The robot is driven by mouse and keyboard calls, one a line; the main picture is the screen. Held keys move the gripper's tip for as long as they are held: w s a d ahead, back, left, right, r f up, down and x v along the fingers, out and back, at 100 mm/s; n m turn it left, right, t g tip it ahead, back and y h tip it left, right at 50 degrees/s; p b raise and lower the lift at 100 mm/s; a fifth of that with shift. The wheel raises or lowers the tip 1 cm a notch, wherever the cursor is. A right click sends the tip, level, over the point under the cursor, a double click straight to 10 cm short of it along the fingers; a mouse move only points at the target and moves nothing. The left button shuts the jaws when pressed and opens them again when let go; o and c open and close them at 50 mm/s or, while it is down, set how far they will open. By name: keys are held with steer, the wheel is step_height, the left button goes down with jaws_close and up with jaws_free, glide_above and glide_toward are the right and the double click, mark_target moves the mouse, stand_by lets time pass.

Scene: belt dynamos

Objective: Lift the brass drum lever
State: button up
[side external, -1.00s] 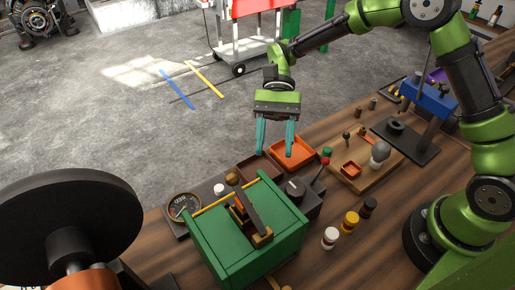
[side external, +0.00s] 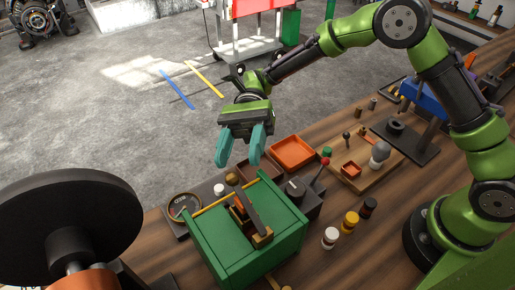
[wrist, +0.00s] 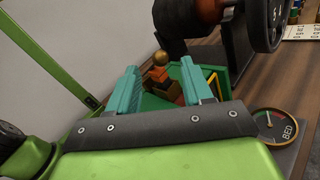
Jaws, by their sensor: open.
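A round brass knob (side external: 232,179), which looks like the brass drum lever's end, stands just behind the green box (side external: 232,245). Its stem is not clear. In the wrist view the brass knob (wrist: 160,58) shows between and beyond my fingertips. My gripper (side external: 240,162) is open and empty, its teal fingers pointing down and tilted toward the side camera. It hangs above and behind the knob, apart from it. The wrist view shows the two open fingers of my gripper (wrist: 160,68) with the green box beyond.
A round dial (side external: 183,206) sits left of the knob. A brown tray (side external: 262,168) and an orange tray (side external: 292,153) lie to the right. A red-knobbed lever (side external: 320,172) stands by the box. A large black disc (side external: 65,225) fills the left foreground.

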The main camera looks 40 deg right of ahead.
mark_target(230, 185)
steer(key=x, duration=0.7)
steer(key=shift+s+a, duration=0.2)
steer(key=shift+s, duration=0.05)
steer(key=shift+c, duration=0.4)
steer(key=shift+f, duration=0.1)
jaws_close()
